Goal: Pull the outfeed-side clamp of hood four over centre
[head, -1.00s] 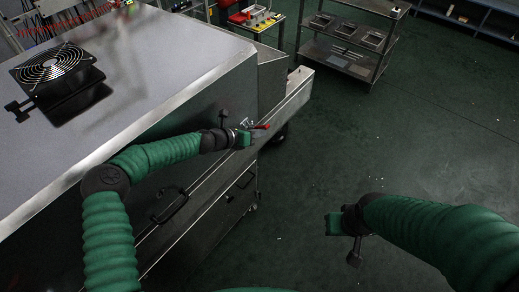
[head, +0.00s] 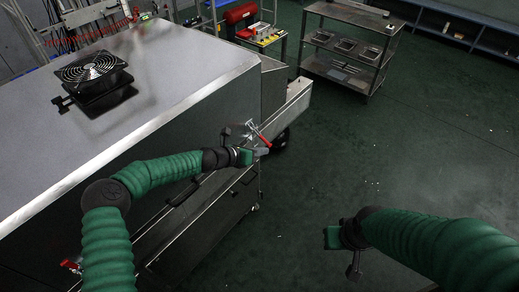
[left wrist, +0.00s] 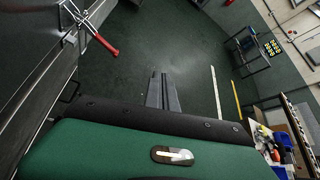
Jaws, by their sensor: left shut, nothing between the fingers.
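A clamp with a red handle (head: 263,139) sits on the hood's side near its far end. In the left wrist view the red handle (left wrist: 103,42) shows at upper left, sticking out from the metal wall at a slant. My left gripper (head: 262,151) is just below the handle in the head view. In the left wrist view its fingers (left wrist: 162,92) are shut and empty, to the right of the handle and apart from it. A second red-handled clamp (head: 71,265) is at lower left, partly hidden by my left arm. My right gripper (head: 332,238) hangs over open floor; its fingers are not clear.
The big metal hood (head: 170,75) fills the left, with a black fan (head: 92,70) on top. A dark handle (head: 184,193) is on its side. A shelf cart (head: 350,45) stands at the back. The green floor (head: 400,150) on the right is clear.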

